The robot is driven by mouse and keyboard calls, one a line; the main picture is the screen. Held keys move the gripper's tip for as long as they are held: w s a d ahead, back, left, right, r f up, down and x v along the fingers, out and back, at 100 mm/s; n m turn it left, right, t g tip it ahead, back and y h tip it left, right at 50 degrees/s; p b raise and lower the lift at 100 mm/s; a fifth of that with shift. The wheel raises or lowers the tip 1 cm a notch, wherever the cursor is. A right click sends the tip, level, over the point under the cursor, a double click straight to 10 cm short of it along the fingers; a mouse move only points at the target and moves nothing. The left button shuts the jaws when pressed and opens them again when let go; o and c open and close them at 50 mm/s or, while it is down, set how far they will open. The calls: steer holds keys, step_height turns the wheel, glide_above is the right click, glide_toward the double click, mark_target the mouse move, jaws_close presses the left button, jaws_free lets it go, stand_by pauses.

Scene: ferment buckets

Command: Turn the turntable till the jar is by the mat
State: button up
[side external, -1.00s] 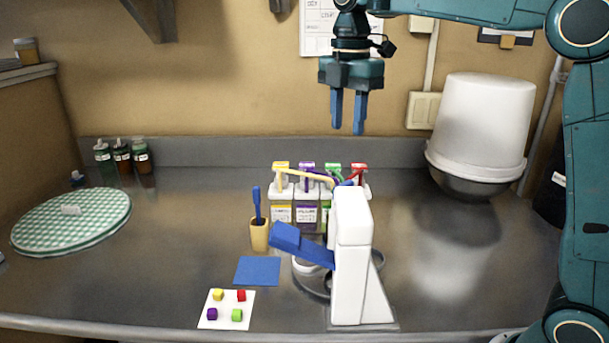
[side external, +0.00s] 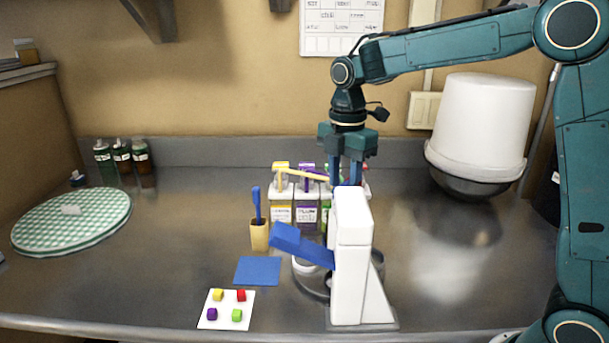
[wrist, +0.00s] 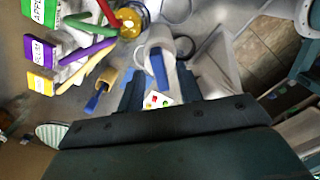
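The turntable (side external: 312,287) is a dark grey disc, mostly hidden behind and beneath a white stand (side external: 352,240) with a blue lever (side external: 300,245). A round glassy thing with yellow in it (wrist: 131,22) shows in the wrist view by a red spout; it may be the jar, but I cannot tell for sure. In the side view the jar cannot be made out. The blue mat (side external: 257,271) lies flat left of the turntable. My gripper (side external: 346,176) is open, pointing down behind the white stand's top, its fingertips partly hidden. No held object shows between its fingers.
Several labelled bottles with coloured spouts (side external: 307,212) stand in a rack behind the turntable. A tan cup with a blue brush (side external: 259,235) stands left. A white card with coloured cubes (side external: 226,309) lies in front.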

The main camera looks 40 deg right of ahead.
steer(key=shift+f, duration=0.45)
jaws_close()
